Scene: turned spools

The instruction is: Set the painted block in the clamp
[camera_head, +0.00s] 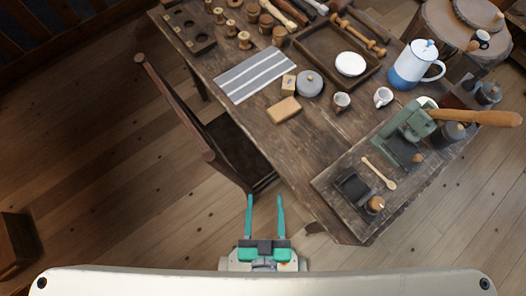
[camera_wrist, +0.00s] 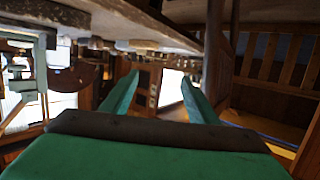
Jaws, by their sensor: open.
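A small tan block with a bluish mark on its face (camera_head: 288,86) stands on the wooden table, beside a round grey lidded pot; it looks like the painted block. A plain tan block (camera_head: 284,109) lies just in front of it. The green clamp (camera_head: 408,125), with a long wooden handle, stands on a board at the table's right side. My gripper (camera_head: 264,198) is open and empty, in front of the table's near edge and low in the head view. Its two teal fingers also show in the wrist view (camera_wrist: 160,82); neither block can be made out there.
A chair (camera_head: 180,100) stands against the table's left side, close to my gripper. A striped cloth (camera_head: 255,76), a tray (camera_head: 312,48) with a white plate, cups (camera_head: 342,101) and a blue-white pot (camera_head: 415,68) occupy the table. The table's near middle is bare.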

